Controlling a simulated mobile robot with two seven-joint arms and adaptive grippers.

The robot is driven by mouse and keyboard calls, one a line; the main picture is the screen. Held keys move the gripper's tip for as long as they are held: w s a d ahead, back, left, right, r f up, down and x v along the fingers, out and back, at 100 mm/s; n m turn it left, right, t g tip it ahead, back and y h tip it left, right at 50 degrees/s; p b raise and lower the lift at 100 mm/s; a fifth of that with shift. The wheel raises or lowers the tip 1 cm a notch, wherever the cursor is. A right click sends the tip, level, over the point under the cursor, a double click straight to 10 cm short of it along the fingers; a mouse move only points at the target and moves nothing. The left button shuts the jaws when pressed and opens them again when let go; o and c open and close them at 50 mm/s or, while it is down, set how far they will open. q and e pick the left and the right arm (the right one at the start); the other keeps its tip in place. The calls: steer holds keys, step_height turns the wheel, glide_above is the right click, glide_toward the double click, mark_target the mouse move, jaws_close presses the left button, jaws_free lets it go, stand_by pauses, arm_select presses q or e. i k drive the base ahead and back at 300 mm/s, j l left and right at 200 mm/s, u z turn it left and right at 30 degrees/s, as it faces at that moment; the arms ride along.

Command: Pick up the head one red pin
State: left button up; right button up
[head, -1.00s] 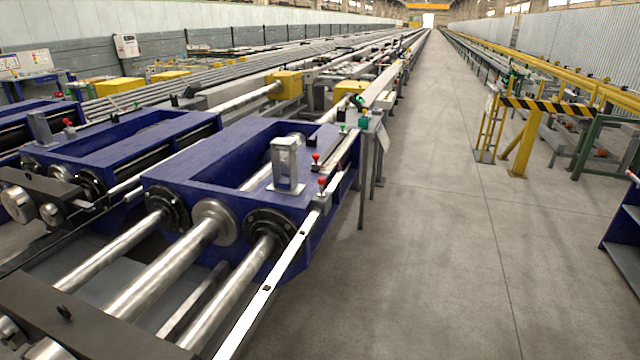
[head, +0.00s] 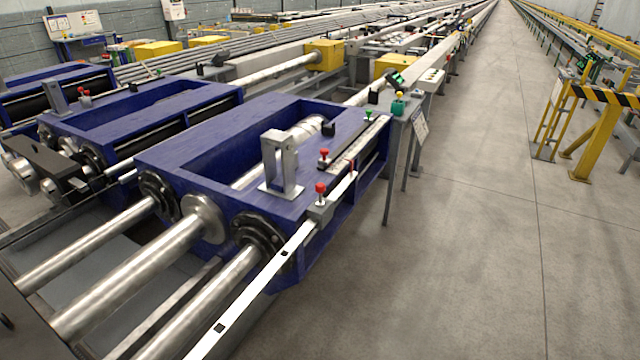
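A red pin (head: 320,190) with a round knob stands upright on a small grey block on the white slotted rail, at the right side of the near blue machine frame (head: 178,154). A second red pin (head: 323,155) stands a little behind it, on a metal strip on top of the same frame. I cannot tell from the picture which of them is the head one pin. Neither of my grippers shows in the head view.
A grey upright bracket (head: 279,165) stands just left of the red pins. A green pin (head: 368,116) stands farther back. Thick steel rods (head: 130,290) stick out of the frame's front. The concrete floor (head: 470,240) to the right is clear. A yellow barrier (head: 592,140) stands beyond.

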mark_target(319, 187)
steer(key=i+l+u, duration=0.15)
steer(key=i+l, duration=0.2)
steer(key=i+l+u, duration=0.2)
steer(key=i+l, duration=0.15)
steer(key=l, duration=0.15)
